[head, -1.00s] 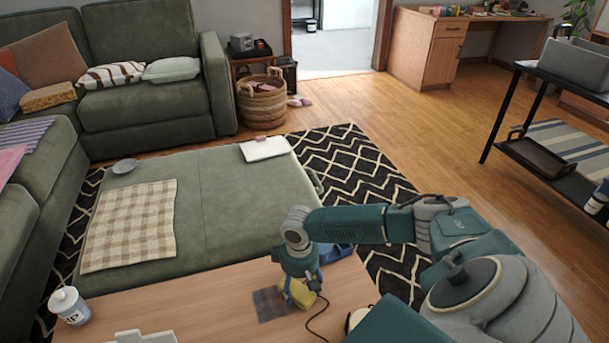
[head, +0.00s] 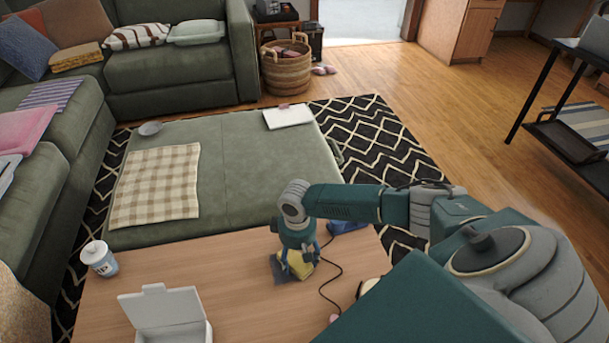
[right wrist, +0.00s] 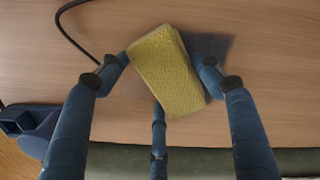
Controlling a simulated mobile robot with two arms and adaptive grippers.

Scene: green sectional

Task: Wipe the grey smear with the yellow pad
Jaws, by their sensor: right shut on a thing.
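The yellow pad (head: 301,266) is held between the fingers of my right gripper (head: 296,258), low over the wooden table. In the right wrist view the pad (right wrist: 168,72) sits tilted between the blue fingers (right wrist: 163,74). The grey smear (head: 281,273) shows as a dark patch on the table at the left and below the pad, which hides part of it. In the right wrist view the smear (right wrist: 217,44) shows beyond the right finger. Whether the pad touches the table is hard to tell. My left gripper is not in view.
On the wooden table (head: 238,300), a white open-lidded box (head: 172,318) stands at the front and a white lidded jar (head: 99,258) at the left. A dark cable (head: 330,283) runs right of the pad, near a blue object (head: 347,226). Table left of the smear is clear.

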